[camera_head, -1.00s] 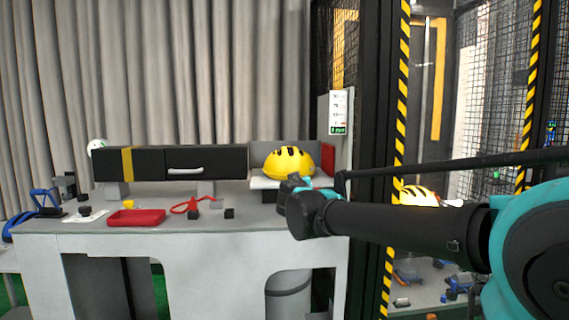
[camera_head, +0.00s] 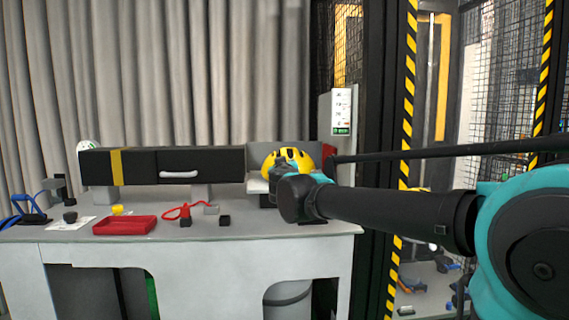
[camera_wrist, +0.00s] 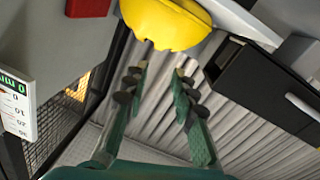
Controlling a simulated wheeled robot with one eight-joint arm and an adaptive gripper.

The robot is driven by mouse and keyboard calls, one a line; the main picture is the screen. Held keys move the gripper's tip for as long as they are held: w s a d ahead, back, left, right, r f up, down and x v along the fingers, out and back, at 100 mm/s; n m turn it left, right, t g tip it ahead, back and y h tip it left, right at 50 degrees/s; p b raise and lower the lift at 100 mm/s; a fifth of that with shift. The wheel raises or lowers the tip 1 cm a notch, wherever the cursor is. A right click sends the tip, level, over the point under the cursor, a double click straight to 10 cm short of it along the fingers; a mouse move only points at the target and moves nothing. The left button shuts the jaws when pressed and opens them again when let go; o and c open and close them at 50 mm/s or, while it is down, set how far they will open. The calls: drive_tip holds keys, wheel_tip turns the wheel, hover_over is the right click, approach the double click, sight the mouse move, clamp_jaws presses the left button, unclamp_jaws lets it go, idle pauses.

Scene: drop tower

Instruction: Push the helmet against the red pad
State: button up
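The helmet also shows at the top of the wrist view (camera_wrist: 168,22). The red pad (camera_head: 329,152) stands upright just right of the helmet, with a gap in the wrist view, where it is at the upper left (camera_wrist: 88,8). My gripper (camera_wrist: 158,74) has its two fingers apart with nothing between them. The fingertips point toward the helmet and appear short of it. The fingers are hard to make out in the head view.
A black drawer box (camera_head: 200,164) stands left of the helmet. A red tray (camera_head: 125,225), a red strap (camera_head: 184,212) and small blocks lie on the bench. A striped cage post (camera_head: 408,130) and a sign (camera_head: 341,111) stand at the right.

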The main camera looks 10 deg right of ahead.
drive_tip(key=w, duration=0.5)
drive_tip(key=w+d, duration=0.1)
drive_tip(key=w, duration=1)
drive_tip(key=shift+w+d, duration=0.35)
drive_tip(key=shift+c, duration=0.4)
clamp_jaws()
